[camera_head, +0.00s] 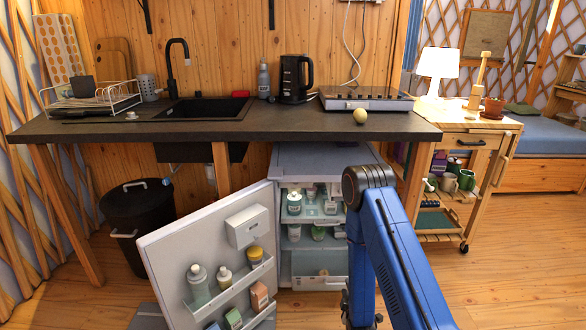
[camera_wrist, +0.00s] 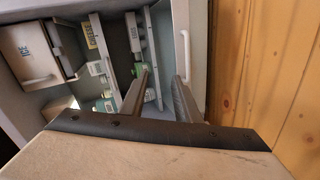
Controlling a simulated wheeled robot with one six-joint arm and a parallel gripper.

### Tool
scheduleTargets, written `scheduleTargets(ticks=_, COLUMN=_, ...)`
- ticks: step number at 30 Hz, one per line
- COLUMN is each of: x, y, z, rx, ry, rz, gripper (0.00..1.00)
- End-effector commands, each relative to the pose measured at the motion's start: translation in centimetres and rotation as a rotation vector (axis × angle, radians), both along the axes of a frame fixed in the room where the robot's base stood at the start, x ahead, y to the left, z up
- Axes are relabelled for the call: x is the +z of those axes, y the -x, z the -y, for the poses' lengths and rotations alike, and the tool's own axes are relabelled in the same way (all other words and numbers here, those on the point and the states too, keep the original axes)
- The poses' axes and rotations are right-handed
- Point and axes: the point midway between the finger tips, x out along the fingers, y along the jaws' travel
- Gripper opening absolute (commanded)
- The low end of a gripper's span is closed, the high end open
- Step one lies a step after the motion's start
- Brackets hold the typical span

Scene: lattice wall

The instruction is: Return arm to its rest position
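My blue arm (camera_head: 395,250) is bent in front of the open fridge (camera_head: 330,162) in the head view, with its lower part running down to the bottom edge. The fingers of my gripper are not clear there. In the wrist view my gripper (camera_wrist: 163,88) shows two dark fingers set apart with nothing held between them. They point toward the fridge interior, where shelves hold bottles and cartons.
The fridge door (camera_head: 215,258) stands wide open to the left, with bottles on its shelves. The dark counter (camera_head: 240,126) spans behind. A black bin (camera_head: 138,222) stands left and a wooden cart (camera_head: 480,145) right. Wooden floor (camera_head: 500,285) is clear at the lower right.

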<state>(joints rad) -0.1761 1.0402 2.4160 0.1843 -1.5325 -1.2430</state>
Motion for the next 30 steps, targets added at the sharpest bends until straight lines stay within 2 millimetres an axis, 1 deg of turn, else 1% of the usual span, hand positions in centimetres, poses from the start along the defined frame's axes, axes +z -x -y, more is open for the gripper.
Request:
scheduleTargets(ticks=1, x=1.4, y=-0.7, z=0.0, rx=-0.009, ry=-0.026, rz=-0.007, gripper=0.29)
scheduleTargets(ticks=6, x=4.8, y=-1.9, z=0.1, rx=-0.043, ry=-0.113, rz=-0.054, gripper=0.29)
scheduleTargets(ticks=14, x=10.3, y=-2.8, z=0.3, rx=-0.094, ry=-0.240, rz=-0.128, gripper=0.29)
scheduleTargets(ticks=19, x=14.1, y=-2.6, z=0.5, rx=-0.129, ry=-0.321, rz=-0.176, gripper=0.29)
scheduleTargets(ticks=23, x=16.9, y=-2.2, z=0.7, rx=-0.157, ry=-0.377, rz=-0.212, gripper=0.29)
scheduleTargets(ticks=30, x=22.1, y=-0.5, z=1.1, rx=-0.211, ry=-0.477, rz=-0.278, gripper=0.29)
